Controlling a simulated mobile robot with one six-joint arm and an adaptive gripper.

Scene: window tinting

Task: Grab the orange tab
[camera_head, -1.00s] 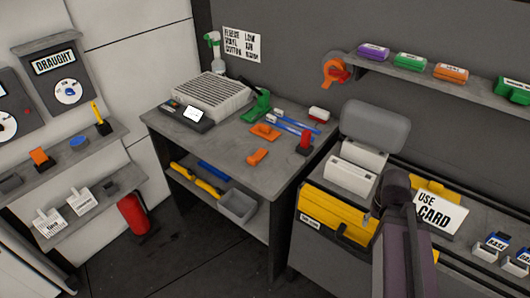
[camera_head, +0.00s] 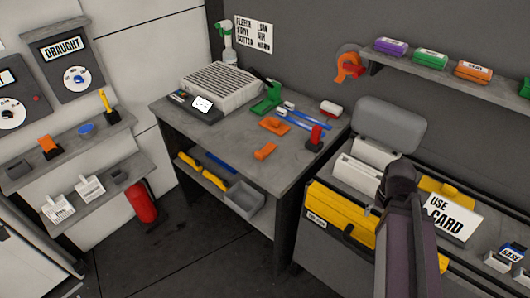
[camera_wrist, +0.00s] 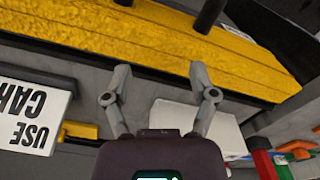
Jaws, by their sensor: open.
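Several orange things are in the head view, and I cannot tell for sure which is the orange tab. A small orange piece (camera_head: 265,151) lies near the front of the grey worktable. A flatter orange piece (camera_head: 273,125) lies behind it. My gripper (camera_wrist: 160,80) is open in the wrist view, its two fingers apart with nothing between them. It is over the cabinet with the yellow toolbox (camera_wrist: 150,38), to the right of the worktable. In the head view my arm hides it. Small orange and green shapes show at the wrist view's right edge.
The worktable (camera_head: 215,130) also holds a grey vented box (camera_head: 222,88), a green tool (camera_head: 268,98), blue-handled tools and a red-topped piece (camera_head: 315,138). A "USE CARD" sign (camera_head: 452,217) stands right of my arm. Dark floor (camera_head: 190,240) is clear before the table.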

